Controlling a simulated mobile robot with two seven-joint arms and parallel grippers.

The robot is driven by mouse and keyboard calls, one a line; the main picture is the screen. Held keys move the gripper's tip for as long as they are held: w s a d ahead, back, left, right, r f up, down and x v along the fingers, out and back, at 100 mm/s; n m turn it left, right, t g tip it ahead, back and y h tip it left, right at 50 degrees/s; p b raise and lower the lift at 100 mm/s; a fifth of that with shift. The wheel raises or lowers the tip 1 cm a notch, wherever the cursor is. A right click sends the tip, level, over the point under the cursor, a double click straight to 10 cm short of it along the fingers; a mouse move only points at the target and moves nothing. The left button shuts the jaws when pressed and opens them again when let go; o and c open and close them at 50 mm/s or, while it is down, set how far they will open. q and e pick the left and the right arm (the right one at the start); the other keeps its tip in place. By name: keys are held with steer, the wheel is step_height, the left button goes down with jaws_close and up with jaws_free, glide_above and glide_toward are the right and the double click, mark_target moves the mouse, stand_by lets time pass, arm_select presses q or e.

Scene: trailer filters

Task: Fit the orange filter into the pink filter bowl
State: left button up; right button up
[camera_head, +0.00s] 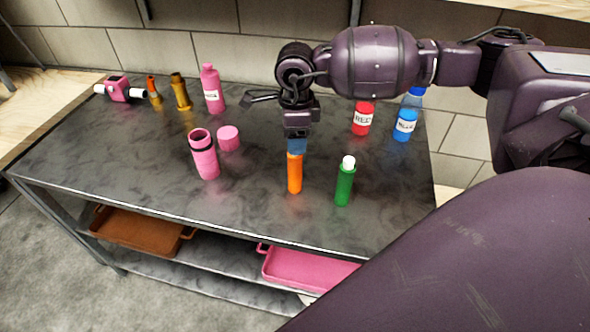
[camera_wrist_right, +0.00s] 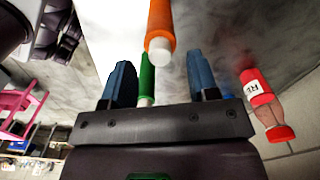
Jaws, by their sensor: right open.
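Contact cannot be told. My left gripper is not in view.
A green filter (camera_head: 345,185) with a white tip stands close right of the orange one. A pink cap (camera_head: 228,138) lies beside the bowl. Red (camera_head: 361,120) and blue (camera_head: 404,126) labelled bottles stand behind right. A pink bottle (camera_head: 212,92) stands behind left. The front-left tabletop is clear.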

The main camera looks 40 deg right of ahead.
step_height(320, 180, down, 2)
steer(key=shift+f, duration=0.15)
steer(key=shift+c, duration=0.3)
jaws_close()
step_height(320, 180, up, 20)
steer(key=shift+p, duration=0.45)
stand_by(0.3)
